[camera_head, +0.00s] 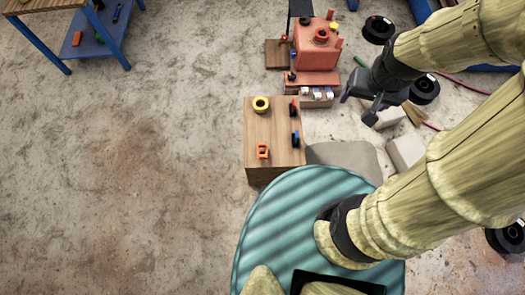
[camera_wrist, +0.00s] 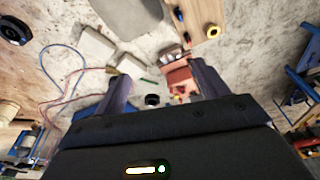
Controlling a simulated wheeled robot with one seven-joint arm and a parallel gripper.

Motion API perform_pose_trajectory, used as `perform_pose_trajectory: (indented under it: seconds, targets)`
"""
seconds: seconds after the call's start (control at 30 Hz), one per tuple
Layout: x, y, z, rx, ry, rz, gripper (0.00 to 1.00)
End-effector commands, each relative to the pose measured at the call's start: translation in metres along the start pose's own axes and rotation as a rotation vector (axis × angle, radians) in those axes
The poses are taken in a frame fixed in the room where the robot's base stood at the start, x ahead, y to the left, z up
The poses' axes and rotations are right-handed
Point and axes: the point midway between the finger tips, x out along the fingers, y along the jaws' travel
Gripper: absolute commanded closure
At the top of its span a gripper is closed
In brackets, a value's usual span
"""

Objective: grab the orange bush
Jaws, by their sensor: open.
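The orange bush (camera_head: 262,151) is a small orange piece near the front left corner of the top of a wooden block (camera_head: 262,130). I cannot make it out in the wrist view. My gripper (camera_head: 357,107) is open and empty. It is held to the right of the block and above it, well apart from the orange bush. In the wrist view its two dark fingers (camera_wrist: 163,88) are spread wide, with the red machine (camera_wrist: 182,80) seen between and beyond them.
A yellow ring (camera_head: 261,104) and small red and blue parts (camera_head: 295,138) share the block top. The red crusher (camera_head: 317,45) stands behind it. Pale blocks (camera_head: 406,150) and black reels (camera_head: 424,90) lie to the right.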

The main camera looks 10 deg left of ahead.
Motion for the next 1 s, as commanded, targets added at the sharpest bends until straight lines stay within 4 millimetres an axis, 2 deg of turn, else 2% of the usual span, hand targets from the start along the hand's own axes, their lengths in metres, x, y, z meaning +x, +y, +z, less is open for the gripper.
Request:
perform_pose_trajectory:
  seconds: [0.03, 0.07, 0.1, 0.17, 0.47, 1.0]
  targets:
    - [0.017, 0.0, 0.002, 0.018, -0.02, -0.004, 0.17]
    - [0.025, -0.001, 0.002, 0.031, -0.033, -0.007, 0.11]
    - [0.037, -0.002, 0.003, 0.05, -0.055, -0.014, 0.09]
    - [0.059, -0.004, 0.005, 0.087, -0.094, -0.026, 0.09]
    - [0.181, -0.016, 0.014, 0.348, -0.327, -0.107, 0.09]
    - [0.397, -0.063, 0.029, 0.806, -0.757, -0.328, 0.09]
